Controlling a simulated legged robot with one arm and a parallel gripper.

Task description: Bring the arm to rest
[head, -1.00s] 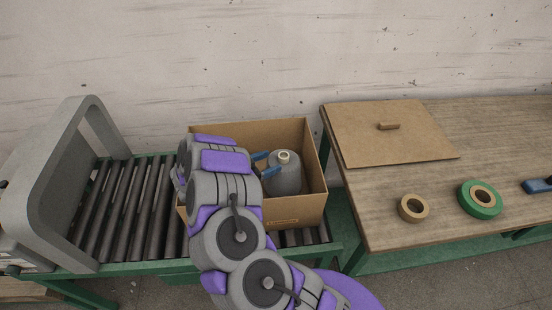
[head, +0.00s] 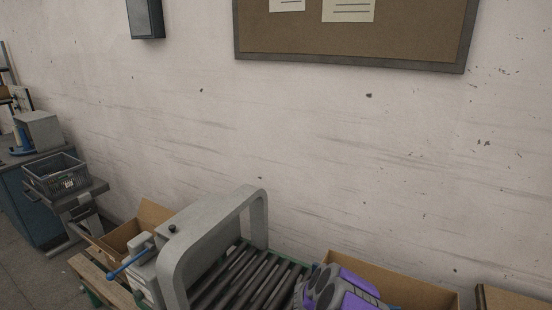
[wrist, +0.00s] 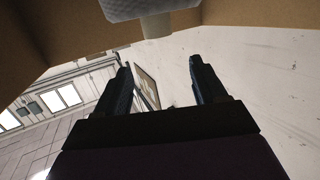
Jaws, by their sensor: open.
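My gripper (wrist: 160,62) shows in the wrist view with its two dark fingers apart and nothing held between them. A grey cone (wrist: 150,10) with a pale tip is at the top edge of the wrist view, apart from the fingers. Brown cardboard box walls (wrist: 250,12) surround it there. In the head view the box (head: 405,285) is at the bottom edge, and part of my purple and grey arm (head: 345,290) covers its left side. My gripper and the cone are not visible in the head view.
A roller conveyor (head: 245,280) passes under a grey arch (head: 215,225). A smaller open carton (head: 130,235) and a device with a blue lever (head: 143,270) stand left of it. A grey crate (head: 57,175) is farther left. A noticeboard (head: 350,45) hangs on the wall.

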